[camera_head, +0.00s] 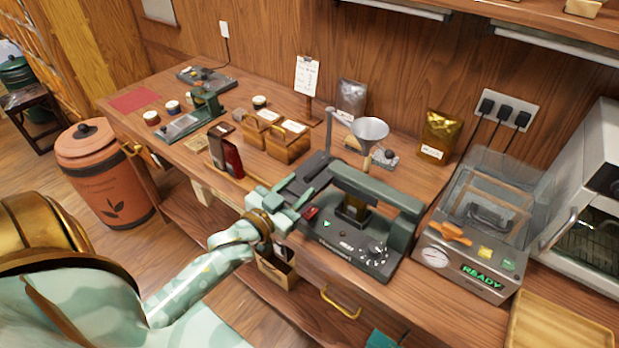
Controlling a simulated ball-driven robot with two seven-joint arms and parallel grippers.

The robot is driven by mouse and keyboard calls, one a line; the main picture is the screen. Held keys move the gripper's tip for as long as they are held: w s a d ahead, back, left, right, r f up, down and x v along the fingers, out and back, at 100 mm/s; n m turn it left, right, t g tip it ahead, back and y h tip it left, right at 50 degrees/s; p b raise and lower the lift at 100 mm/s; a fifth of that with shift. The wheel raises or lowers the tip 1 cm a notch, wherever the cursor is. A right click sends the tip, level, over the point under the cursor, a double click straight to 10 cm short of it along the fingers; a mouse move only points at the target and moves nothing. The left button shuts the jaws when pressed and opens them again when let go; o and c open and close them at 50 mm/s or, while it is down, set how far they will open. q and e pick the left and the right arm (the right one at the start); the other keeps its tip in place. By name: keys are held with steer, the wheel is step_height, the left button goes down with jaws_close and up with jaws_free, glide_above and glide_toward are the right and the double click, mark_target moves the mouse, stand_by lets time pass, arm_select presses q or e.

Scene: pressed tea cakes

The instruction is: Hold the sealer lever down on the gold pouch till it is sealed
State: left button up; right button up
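The sealer (335,240) is a dark green-grey machine at the front of the counter, with a thick bar (375,188) raised across its top. A dark gold piece (352,207), perhaps the gold pouch, shows under the bar, mostly hidden. Another gold pouch (440,135) with a white label stands upright against the back wall. My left gripper (290,207), pale mint, is at the sealer's left front edge, close to a red part (311,213). I cannot tell whether it touches the sealer or how far its fingers are apart. My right gripper is out of view.
A vacuum machine (470,265) reading READY stands right of the sealer, with a wooden tray (560,340) beyond it. A funnel (370,130) on a stand is behind the sealer. Wooden boxes (287,140) and a dark red packet (232,158) stand to the left.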

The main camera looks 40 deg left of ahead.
mark_target(310, 177)
arm_select(q)
steer(key=shift+w+d, duration=0.1)
steer(key=shift+w, duration=2.3)
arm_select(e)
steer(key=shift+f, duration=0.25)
arm_select(q)
jaws_close()
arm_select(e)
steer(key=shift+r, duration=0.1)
